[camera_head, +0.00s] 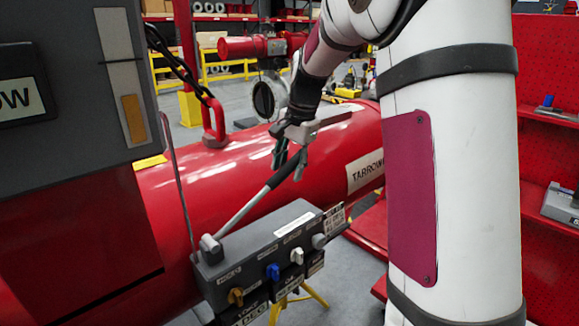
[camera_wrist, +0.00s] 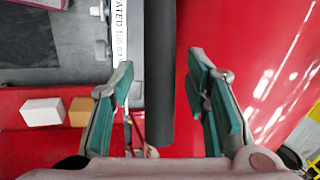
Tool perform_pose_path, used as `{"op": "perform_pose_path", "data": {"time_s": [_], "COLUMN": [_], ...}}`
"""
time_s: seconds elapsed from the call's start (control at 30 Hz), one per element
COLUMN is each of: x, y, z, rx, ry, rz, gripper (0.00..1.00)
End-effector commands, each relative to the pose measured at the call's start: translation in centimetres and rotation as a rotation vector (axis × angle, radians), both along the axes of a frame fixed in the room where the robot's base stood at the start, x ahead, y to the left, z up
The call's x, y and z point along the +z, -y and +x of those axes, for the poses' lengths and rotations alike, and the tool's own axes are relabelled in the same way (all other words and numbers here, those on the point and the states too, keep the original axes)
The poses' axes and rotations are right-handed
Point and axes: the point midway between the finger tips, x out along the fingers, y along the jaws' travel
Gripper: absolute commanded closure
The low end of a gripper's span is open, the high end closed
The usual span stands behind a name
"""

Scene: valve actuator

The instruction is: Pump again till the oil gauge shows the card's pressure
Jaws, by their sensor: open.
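A grey pump box (camera_head: 262,250) stands in front of the red cylinder. Its lever has a bare metal rod (camera_head: 240,211) and a black grip (camera_head: 285,172) slanting up to the right. My gripper (camera_head: 289,166) is at the upper end of the lever, fingers pointing down. In the wrist view, the black grip (camera_wrist: 159,105) runs between the two green-padded fingers of my gripper (camera_wrist: 162,75), which are apart with gaps on both sides. The box front carries an orange knob (camera_head: 236,296), a blue knob (camera_head: 272,271) and a white knob (camera_head: 297,256). I cannot make out the oil gauge or the card's pressure.
The red cylinder (camera_head: 335,140) lies behind the pump box. A dark grey panel (camera_head: 75,105) fills the upper left. A thin rod (camera_head: 180,185) rises left of the box. A red lug with a chain (camera_head: 214,122) stands on the cylinder. Red shelving (camera_head: 548,145) is at right.

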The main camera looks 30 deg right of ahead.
Motion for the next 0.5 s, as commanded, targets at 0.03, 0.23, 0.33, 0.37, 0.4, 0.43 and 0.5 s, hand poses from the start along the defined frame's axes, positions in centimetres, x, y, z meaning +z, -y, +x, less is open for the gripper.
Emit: {"op": "perform_pose_path", "data": {"time_s": [0.03, 0.23, 0.33, 0.37, 0.4, 0.43, 0.5], "x": [-0.28, -0.6, -0.59, -0.58, -0.58, -0.58, -0.57], "y": [-0.02, -0.04, -0.03, -0.04, -0.03, -0.03, -0.03], "z": [0.01, 0.11, 0.11, 0.1, 0.1, 0.1, 0.1], "rx": [0.0, 0.0, 0.0, 0.0, 0.0, 0.0, 0.0], "ry": [-0.001, 0.0, 0.0, 0.0, 0.0, 0.0, 0.0], "rz": [0.001, 0.0, 0.0, 0.0, 0.0, 0.0, 0.0], "gripper": [0.57, 0.57, 0.57, 0.57, 0.64, 0.71, 0.87]}}
